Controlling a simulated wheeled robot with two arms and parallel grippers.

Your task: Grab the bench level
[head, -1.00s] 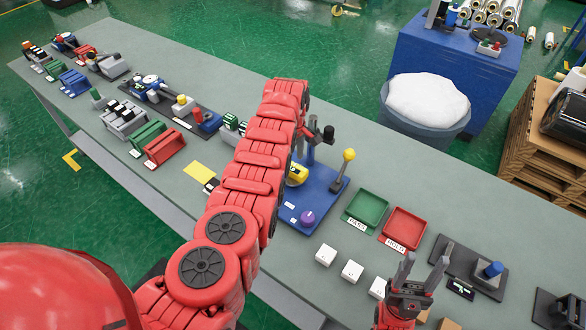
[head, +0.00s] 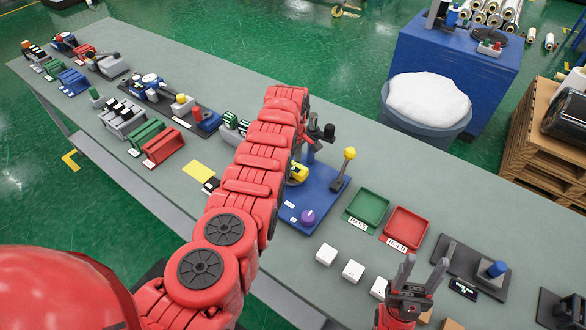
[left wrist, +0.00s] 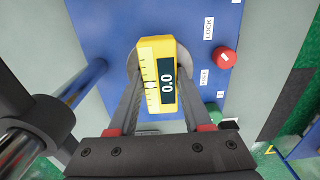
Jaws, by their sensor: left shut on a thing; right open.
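The bench level is a yellow block (left wrist: 145,61) with a white scale and a display reading 0.0. It sits over a round grey disc on a blue fixture (left wrist: 110,25). My left gripper (left wrist: 156,92) is shut on the level, one finger along each side. In the head view the yellow level (head: 299,173) shows partly behind my left arm, on the blue fixture (head: 325,190); the left fingertips are mostly hidden there. I cannot tell whether the level touches the disc. My right gripper (head: 424,268) is open and empty at the front right.
A green tray (head: 368,208), a red tray (head: 406,228) and white cubes (head: 326,254) lie to the right. An upright post stands close to the level.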

